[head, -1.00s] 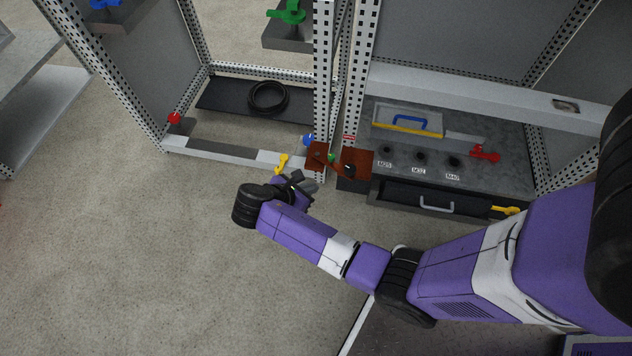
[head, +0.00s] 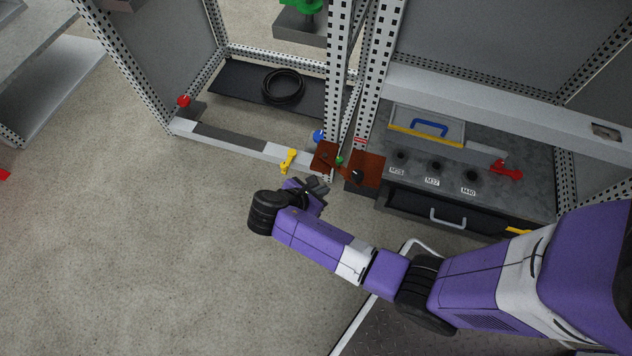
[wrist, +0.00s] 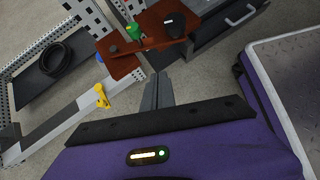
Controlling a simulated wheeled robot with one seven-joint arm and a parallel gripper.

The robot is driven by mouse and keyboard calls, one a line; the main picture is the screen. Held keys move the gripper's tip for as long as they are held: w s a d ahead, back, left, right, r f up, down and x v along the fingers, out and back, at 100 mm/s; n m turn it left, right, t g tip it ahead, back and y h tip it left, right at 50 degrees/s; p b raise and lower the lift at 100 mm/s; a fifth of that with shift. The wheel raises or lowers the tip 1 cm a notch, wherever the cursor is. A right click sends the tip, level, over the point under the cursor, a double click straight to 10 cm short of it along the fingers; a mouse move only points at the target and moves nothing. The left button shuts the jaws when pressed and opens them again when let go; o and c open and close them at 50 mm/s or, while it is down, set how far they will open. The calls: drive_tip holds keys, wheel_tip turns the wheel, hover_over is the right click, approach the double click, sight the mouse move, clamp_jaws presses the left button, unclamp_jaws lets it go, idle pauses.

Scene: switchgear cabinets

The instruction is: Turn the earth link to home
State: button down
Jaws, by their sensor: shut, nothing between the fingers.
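The earth link seems to be the brown bar (head: 348,168) with a green knob (head: 339,160) and a black knob (head: 357,176), at the foot of the post between the two cabinets. It spans two reddish-brown plates, the left one (head: 324,155) and the right one (head: 368,167). The wrist view also shows the green knob (wrist: 133,31) and black knob (wrist: 173,25) beyond my fingers. My gripper (head: 321,183) is shut and empty, just in front of and below the link, apart from it. In the wrist view my gripper (wrist: 160,76) points at the plates.
A yellow handle (head: 288,160) and blue knob (head: 319,136) are close left of the plates. A black coil (head: 283,87) lies inside. A drawer handle (head: 447,219) juts out on the right. The floor in front is open.

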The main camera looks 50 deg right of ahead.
sight(344, 176)
drive_tip(key=d+f+b, duration=0.2)
drive_tip(key=d, duration=0.4)
drive_tip(key=shift+s+d+f, duration=0.2)
drive_tip(key=shift+d+f, duration=0.05)
drive_tip(key=shift+d, duration=0.05)
drive_tip(key=shift+r, duration=0.1)
drive_tip(key=shift+s+d+p, duration=0.25)
drive_tip(key=shift+d+p, duration=0.2)
drive_tip(key=shift+p, duration=0.75)
